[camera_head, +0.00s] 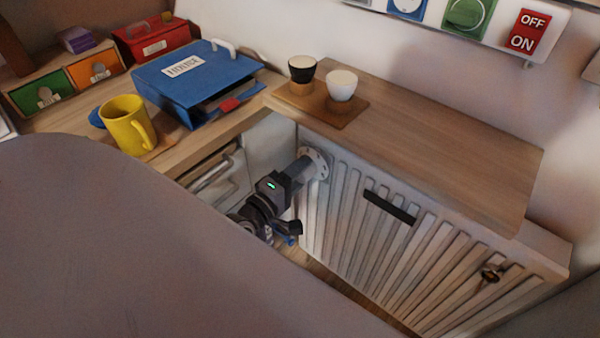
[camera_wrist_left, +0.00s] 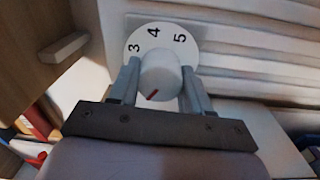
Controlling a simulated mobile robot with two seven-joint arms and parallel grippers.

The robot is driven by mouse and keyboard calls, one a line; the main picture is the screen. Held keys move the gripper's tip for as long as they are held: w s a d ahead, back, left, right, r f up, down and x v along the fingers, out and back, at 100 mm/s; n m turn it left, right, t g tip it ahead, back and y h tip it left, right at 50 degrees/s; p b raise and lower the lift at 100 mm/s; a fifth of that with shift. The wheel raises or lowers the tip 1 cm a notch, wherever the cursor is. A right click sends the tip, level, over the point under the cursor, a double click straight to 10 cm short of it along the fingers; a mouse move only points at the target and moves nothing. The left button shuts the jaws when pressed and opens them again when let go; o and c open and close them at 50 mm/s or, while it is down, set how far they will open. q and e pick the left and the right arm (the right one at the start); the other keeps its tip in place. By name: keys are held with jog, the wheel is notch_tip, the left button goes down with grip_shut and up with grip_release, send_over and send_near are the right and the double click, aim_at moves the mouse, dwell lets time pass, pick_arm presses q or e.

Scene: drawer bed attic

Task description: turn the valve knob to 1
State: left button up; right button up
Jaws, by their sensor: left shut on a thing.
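The white valve knob (camera_wrist_left: 160,70) sits in the middle of a round white dial (camera_wrist_left: 185,55). In the left wrist view the numerals 3, 4 and 5 show along the dial's top; the 1 is hidden. The knob's red mark points to the lower left, away from those numerals. My left gripper (camera_wrist_left: 160,86) is shut on the knob, one finger on each side. In the head view the dial (camera_head: 322,161) is at the radiator's upper left corner, and my left gripper (camera_head: 303,168) reaches it, hiding the knob. My right gripper is not in view.
The white ribbed radiator (camera_head: 345,215) lies under a wooden shelf (camera_head: 430,135) with two cups on a board (camera_head: 335,110). A drawer front with a handle (camera_head: 212,172) is left of my gripper. A yellow mug (camera_head: 127,125) and blue binder (camera_head: 190,80) stand on the desk.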

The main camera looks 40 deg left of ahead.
pick_arm(q)
jog(key=shift+f+n, duration=0.1)
jog(key=shift+n, duration=1)
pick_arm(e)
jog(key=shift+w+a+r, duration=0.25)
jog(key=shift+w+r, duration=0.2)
pick_arm(q)
jog(key=shift+n, duration=0.3)
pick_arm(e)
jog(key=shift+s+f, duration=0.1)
pick_arm(q)
jog(key=o, duration=1)
jog(key=shift+o, duration=0.2)
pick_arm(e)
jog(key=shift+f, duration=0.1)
pick_arm(q)
jog(key=shift+s, duration=0.1)
jog(key=s, duration=0.7)
jog(key=shift+a, duration=0.3)
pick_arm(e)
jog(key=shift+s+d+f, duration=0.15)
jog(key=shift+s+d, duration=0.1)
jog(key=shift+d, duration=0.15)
